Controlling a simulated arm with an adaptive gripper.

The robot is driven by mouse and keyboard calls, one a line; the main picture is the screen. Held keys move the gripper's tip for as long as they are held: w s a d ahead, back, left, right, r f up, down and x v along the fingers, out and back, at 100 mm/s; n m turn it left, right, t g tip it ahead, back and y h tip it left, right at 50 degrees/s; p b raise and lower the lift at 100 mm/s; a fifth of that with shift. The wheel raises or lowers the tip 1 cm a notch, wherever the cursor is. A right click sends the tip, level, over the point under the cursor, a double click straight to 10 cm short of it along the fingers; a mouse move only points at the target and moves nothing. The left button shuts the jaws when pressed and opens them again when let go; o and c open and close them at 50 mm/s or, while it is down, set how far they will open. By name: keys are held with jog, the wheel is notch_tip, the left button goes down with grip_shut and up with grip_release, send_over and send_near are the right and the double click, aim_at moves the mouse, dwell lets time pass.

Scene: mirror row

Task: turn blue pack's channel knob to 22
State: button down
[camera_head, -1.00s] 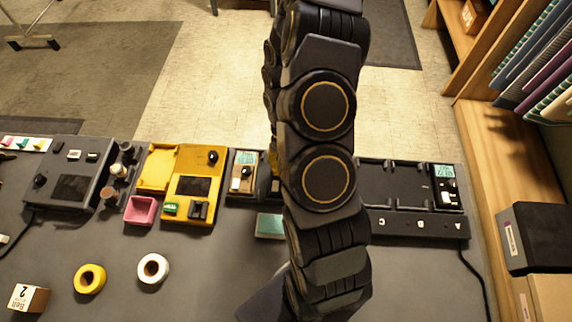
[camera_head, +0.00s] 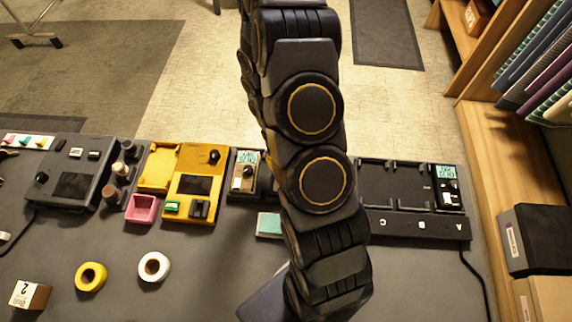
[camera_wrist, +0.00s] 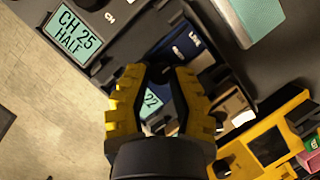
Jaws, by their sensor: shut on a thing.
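In the wrist view, the blue pack (camera_wrist: 198,45) lies in a dark cradle, partly behind my gripper (camera_wrist: 157,69). The yellow toothed fingers are closed in around the pack's knob, which is mostly hidden between the fingertips. The pack's pale green display (camera_wrist: 152,104) shows through the gap between the fingers and reads "22"; the rest of its text is covered.
A neighbouring display (camera_wrist: 75,33) reads "CH 25 HALF". A tan pack (camera_head: 243,173) and a yellow unit (camera_head: 193,185) stand left of my arm; a dark rack (camera_head: 405,187) is at right. A white roll (camera_head: 154,267) and yellow roll (camera_head: 91,277) lie in front.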

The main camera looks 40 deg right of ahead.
jog(key=c, duration=0.8)
grip_release()
jog(key=v, duration=1.2)
jog(key=shift+a, duration=0.1)
